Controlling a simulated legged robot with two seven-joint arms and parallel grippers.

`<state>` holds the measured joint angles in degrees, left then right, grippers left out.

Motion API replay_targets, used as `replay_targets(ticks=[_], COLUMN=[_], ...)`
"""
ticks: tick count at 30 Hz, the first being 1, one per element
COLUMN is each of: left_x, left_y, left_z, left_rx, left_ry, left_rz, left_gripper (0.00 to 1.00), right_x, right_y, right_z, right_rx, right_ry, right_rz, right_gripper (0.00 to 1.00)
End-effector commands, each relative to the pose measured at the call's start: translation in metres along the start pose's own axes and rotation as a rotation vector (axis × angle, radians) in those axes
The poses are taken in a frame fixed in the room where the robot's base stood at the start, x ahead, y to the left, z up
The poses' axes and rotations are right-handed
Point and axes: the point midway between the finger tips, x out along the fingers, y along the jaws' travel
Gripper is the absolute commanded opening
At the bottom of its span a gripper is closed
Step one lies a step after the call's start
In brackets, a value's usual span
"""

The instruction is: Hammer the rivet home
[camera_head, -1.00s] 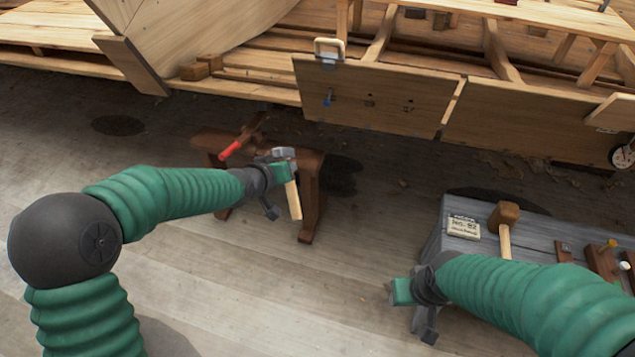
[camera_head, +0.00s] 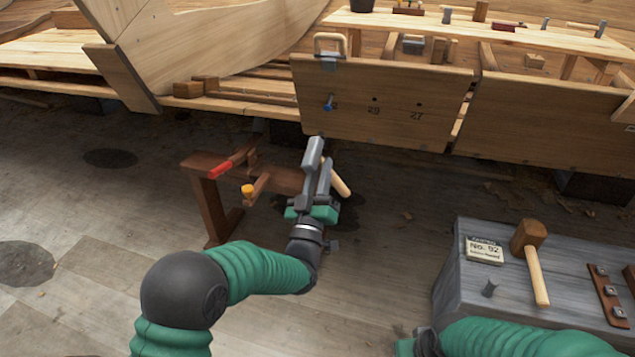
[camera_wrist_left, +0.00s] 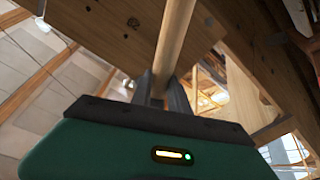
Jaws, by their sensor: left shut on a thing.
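A small blue rivet (camera_head: 328,102) sticks out of the hull plank (camera_head: 400,92) near its left end, beside painted numbers. My left gripper (camera_head: 323,185) is shut on the wooden handle of a hammer (camera_head: 313,153). The grey hammer head is raised, below the rivet and apart from it. In the left wrist view the handle (camera_wrist_left: 175,45) runs up between the two fingers (camera_wrist_left: 160,92). My right gripper (camera_head: 425,343) is at the bottom edge, mostly cut off, and its jaws cannot be made out.
A brown trestle (camera_head: 205,200) with a red-handled tool (camera_head: 220,168) and a yellow-ended tool (camera_head: 249,190) stands left of the left gripper. A grey bench (camera_head: 455,285) at right bears a mallet (camera_head: 530,236) and a sign (camera_head: 484,250). Bare floor lies between.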

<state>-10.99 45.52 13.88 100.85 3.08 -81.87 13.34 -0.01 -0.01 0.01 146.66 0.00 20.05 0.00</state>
Motion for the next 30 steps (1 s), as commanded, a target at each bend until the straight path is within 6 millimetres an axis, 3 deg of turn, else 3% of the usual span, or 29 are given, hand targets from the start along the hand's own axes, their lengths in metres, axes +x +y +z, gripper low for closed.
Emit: replay_targets(ticks=[5, 28, 29, 30], left_x=[0.013, 0.013, 0.02, 0.048], left_y=[0.001, 0.002, 0.002, 0.002], left_z=[-0.001, -0.002, -0.002, 0.0], left_rx=[0.0, 0.001, 0.0, -0.001], left_ry=[0.003, 0.003, 0.006, 0.012], left_rz=[0.002, 0.002, 0.002, 0.003], left_gripper=[0.0, 0.0, 0.0, 0.0], right_x=[-0.004, -0.001, -0.001, -0.001], right_y=[0.0, 0.0, 0.0, 0.0], right_z=[-0.001, 0.0, 0.0, 0.0], right_rx=[0.0, 0.0, 0.0, 0.0], right_ry=[0.0, -0.001, -0.001, -0.001], right_rz=[0.0, 0.0, 0.0, 0.0], right_gripper=[0.44, 0.44, 0.44, 0.44])
